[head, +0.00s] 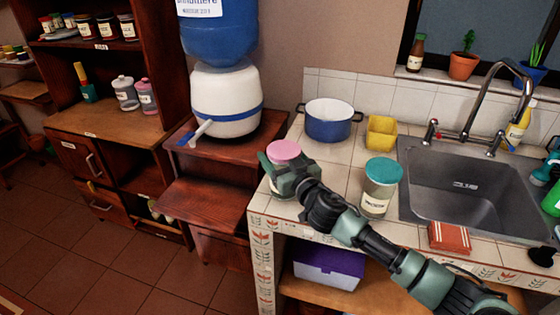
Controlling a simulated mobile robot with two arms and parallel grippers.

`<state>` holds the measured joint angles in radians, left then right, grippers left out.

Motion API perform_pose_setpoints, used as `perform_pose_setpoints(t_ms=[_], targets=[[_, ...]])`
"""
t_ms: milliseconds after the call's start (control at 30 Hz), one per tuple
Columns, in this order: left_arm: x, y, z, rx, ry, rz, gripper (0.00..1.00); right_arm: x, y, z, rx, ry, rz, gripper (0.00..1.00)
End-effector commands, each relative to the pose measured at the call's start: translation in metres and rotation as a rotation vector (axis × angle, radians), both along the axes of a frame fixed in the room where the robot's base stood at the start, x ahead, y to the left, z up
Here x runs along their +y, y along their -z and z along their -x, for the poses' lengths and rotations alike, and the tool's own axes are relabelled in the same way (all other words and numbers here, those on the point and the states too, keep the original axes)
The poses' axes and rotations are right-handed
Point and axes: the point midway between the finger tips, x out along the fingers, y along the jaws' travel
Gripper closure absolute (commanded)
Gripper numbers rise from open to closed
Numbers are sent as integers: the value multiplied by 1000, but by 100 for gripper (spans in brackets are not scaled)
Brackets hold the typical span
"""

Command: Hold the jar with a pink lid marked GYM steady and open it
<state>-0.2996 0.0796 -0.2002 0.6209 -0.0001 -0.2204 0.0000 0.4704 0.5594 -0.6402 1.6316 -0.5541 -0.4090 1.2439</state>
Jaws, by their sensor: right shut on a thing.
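A jar with a pink lid (283,151) is at the front left corner of the tiled counter (335,185). Only its lid and a little of its upper part show; my gripper hides its body and any label. The lid sits on top and looks level. My right gripper (290,178) is shut around the jar just below the lid, its arm reaching in from the lower right. I cannot tell whether the jar touches the counter. My left gripper is not in view.
A jar with a teal lid (382,185) stands close to my right arm. Behind are a blue pot (333,120) and a yellow container (381,132). A sink (465,185) is at right, with a red-brown sponge (449,237) at its front edge. A water dispenser (225,100) stands left.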

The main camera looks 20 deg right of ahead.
Motion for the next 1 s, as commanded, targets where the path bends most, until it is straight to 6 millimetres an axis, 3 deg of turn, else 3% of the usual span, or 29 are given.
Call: perform_pose_setpoints(t_ms=[267,700,1000], targets=[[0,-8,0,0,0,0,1,0,-46,-1,-10,-2,-1,93],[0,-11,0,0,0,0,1,1,-162,0,-10,-3,0,93],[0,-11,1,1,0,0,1,1,-197,0,-6,-2,-1,93]])
